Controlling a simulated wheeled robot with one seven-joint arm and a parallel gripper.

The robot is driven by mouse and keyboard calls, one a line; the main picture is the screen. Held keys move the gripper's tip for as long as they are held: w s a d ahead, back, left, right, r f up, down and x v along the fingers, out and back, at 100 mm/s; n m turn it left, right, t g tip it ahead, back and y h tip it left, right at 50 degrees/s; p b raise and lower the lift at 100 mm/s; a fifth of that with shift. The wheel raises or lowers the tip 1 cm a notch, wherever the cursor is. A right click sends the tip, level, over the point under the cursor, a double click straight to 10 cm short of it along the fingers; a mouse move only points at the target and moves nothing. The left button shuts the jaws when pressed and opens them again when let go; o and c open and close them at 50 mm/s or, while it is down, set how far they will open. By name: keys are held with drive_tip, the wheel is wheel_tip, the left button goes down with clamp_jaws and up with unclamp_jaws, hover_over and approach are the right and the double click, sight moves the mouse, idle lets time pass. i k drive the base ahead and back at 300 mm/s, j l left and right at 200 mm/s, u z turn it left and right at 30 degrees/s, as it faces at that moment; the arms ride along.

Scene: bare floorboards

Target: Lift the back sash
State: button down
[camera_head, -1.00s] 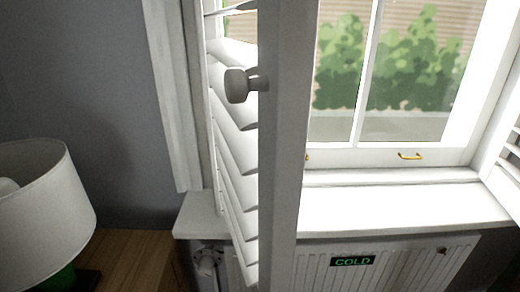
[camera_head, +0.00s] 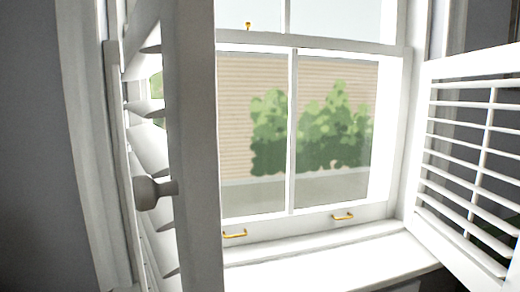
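The sash window stands beyond the open shutters. Its lower sash (camera_head: 294,130) looks shut, with its bottom rail near the sill. Two brass lifts sit on that rail, one at the left (camera_head: 234,234) and one at the right (camera_head: 342,216). The upper sash (camera_head: 330,20) shows only in part at the top. A small brass fitting (camera_head: 248,26) sits near the meeting rail (camera_head: 330,46). Which sash is the back one is not marked. My gripper is not in view.
Another louvred shutter (camera_head: 470,160) is open at the right. The white sill (camera_head: 330,262) is clear.

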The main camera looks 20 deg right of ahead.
sight(290, 223)
drive_tip(key=i+z, duration=0.15)
drive_tip(key=z, duration=0.3)
drive_tip(key=i+j+z, duration=0.15)
drive_tip(key=z, duration=0.3)
